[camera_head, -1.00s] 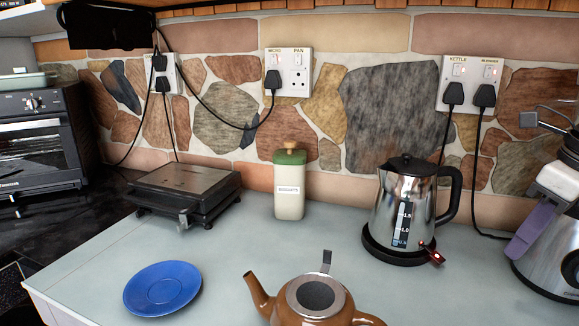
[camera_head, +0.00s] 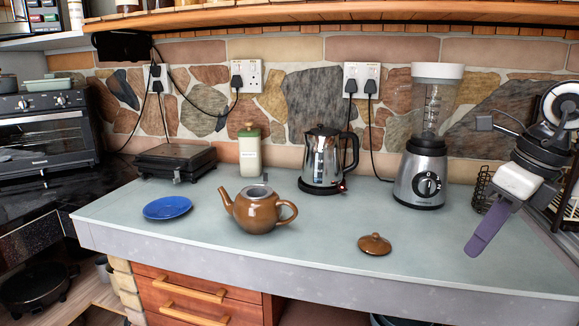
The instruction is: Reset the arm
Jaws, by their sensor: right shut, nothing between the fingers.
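My right gripper (camera_head: 480,236) comes in from the right, with a white body and purple fingers pointing down and left. It is shut and empty, held above the right end of the counter (camera_head: 330,245). It is to the right of the blender (camera_head: 420,165) and apart from the brown lid (camera_head: 374,244). My left gripper is not in view. A brown teapot (camera_head: 258,212) stands upright with its top open.
A blue saucer (camera_head: 167,208) lies left of the teapot. The kettle (camera_head: 322,160), biscuit jar (camera_head: 250,153) and a flat dark appliance (camera_head: 175,160) stand along the back. A wire rack (camera_head: 484,188) is behind my gripper. The middle front of the counter is mostly clear.

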